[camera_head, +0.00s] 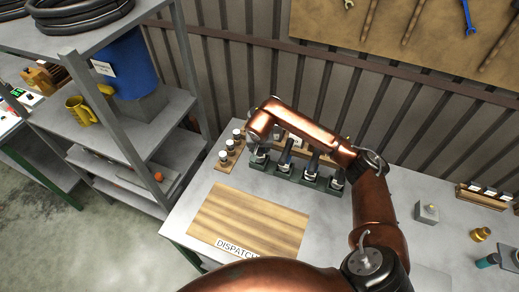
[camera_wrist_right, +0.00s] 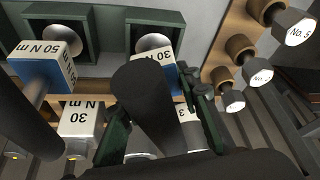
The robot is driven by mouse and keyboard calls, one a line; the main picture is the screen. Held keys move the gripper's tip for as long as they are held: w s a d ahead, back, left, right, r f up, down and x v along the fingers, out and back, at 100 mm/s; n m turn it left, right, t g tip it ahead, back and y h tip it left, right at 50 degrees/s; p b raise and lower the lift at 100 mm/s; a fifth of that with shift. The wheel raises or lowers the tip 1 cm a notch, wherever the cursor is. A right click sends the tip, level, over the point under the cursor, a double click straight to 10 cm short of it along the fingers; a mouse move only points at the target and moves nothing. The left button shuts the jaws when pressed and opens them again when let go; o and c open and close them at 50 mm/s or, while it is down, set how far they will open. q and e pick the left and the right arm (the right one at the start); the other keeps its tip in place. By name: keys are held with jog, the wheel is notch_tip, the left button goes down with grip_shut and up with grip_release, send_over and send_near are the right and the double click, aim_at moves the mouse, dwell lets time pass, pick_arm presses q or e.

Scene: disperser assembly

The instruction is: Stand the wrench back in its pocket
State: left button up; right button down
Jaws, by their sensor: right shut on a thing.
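In the right wrist view my right gripper (camera_wrist_right: 158,112) is shut on the black handle of a wrench (camera_wrist_right: 148,95). The wrench's blue block with a white 30 N m label (camera_wrist_right: 155,65) shows beyond the handle, by a green pocket (camera_wrist_right: 172,22) with a round metal cup. Whether the wrench touches the pocket is hidden. Another wrench (camera_wrist_right: 45,62), labelled 50 N m, stands at left. In the head view my right arm reaches over the dark green pocket rack (camera_head: 300,178); the gripper is hidden behind my arm there. My left gripper is not in view.
A wooden strip with several numbered sockets (camera_wrist_right: 262,76) lies right of the pockets in the wrist view. In the head view a wooden board (camera_head: 250,215) with a DISPATCH label lies before the rack. A grey block (camera_head: 427,212) stands on the bench at right. Shelving (camera_head: 110,140) stands at left.

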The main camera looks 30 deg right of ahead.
aim_at(260, 152)
jog(key=shift+w+f, duration=0.1)
jog(key=shift+f, duration=0.05)
jog(key=c, duration=1.4)
grip_release()
jog(key=shift+f, duration=0.1)
jog(key=shift+c, duration=0.2)
jog(key=shift+r, duration=0.35)
jog(key=v, duration=1.1)
jog(key=shift+a+r, duration=0.1)
jog(key=shift+r, duration=0.15)
jog(key=shift+f, duration=0.1)
